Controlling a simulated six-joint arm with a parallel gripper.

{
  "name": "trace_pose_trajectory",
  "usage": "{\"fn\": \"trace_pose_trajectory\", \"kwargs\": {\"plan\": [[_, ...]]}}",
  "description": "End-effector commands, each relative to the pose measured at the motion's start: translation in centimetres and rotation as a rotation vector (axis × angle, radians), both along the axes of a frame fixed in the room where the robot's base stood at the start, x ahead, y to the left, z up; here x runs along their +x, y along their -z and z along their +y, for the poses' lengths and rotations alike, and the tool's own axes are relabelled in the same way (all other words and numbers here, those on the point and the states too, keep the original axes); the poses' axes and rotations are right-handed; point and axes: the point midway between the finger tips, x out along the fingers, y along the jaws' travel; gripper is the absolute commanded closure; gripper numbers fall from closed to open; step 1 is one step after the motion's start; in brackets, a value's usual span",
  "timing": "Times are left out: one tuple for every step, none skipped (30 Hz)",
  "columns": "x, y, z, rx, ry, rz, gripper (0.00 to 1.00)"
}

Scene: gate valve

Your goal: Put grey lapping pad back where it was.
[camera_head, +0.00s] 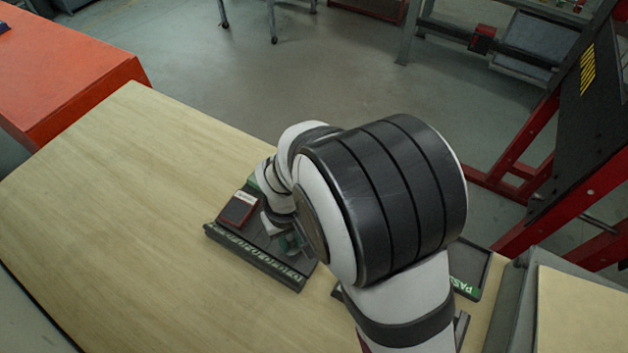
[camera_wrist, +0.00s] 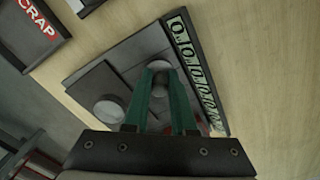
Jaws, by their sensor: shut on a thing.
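My gripper (camera_wrist: 160,72) has green fingers and points down over a dark tray (camera_wrist: 140,47) with a numbered strip along one edge. The fingers are shut on a small rounded grey part (camera_wrist: 158,87), which looks like the knob of the grey lapping pad; the fingers hide much of it. I cannot tell whether the pad touches the tray. Beside the fingers, a grey square piece (camera_wrist: 98,82) and a round grey disc (camera_wrist: 108,111) show on the tray. In the head view the tray (camera_head: 255,257) is partly behind my arm, and the held part is not clear.
A red block (camera_head: 239,208) sits at the tray's left side. A tray marked SCRAP (camera_wrist: 36,28) lies near the first tray. Another tray with a green label (camera_head: 468,268) shows behind my arm. The wooden bench top (camera_head: 120,200) is clear to the left.

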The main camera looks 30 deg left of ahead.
Motion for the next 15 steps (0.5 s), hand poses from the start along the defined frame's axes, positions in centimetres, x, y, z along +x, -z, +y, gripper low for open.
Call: {"fn": "trace_pose_trajectory", "kwargs": {"plan": [[0.0,0.9,-0.1,-0.003,0.001,0.002,1.00],[0.0,1.3,-0.1,-0.002,0.001,0.001,1.00],[0.0,1.7,-0.1,-0.002,0.001,0.001,1.00],[0.0,1.8,-0.1,0.000,0.001,0.000,1.00],[0.1,1.8,0.0,0.001,0.000,-0.001,1.00],[0.1,1.8,0.0,0.001,0.000,-0.001,1.00],[0.1,1.8,0.0,0.001,0.001,-0.001,1.00],[0.1,1.8,0.0,0.001,0.001,-0.001,1.00],[0.1,1.8,0.0,0.001,0.001,-0.001,1.00],[0.1,1.8,0.0,0.001,0.001,-0.001,1.00],[0.1,1.8,0.0,0.001,0.001,-0.001,1.00],[0.1,1.9,0.0,0.001,0.001,-0.001,1.00],[0.1,2.0,-0.1,0.000,0.001,0.000,1.00],[0.1,2.1,-0.1,0.000,0.001,0.000,0.74],[0.1,2.1,-0.1,0.000,0.001,0.000,0.67]]}}
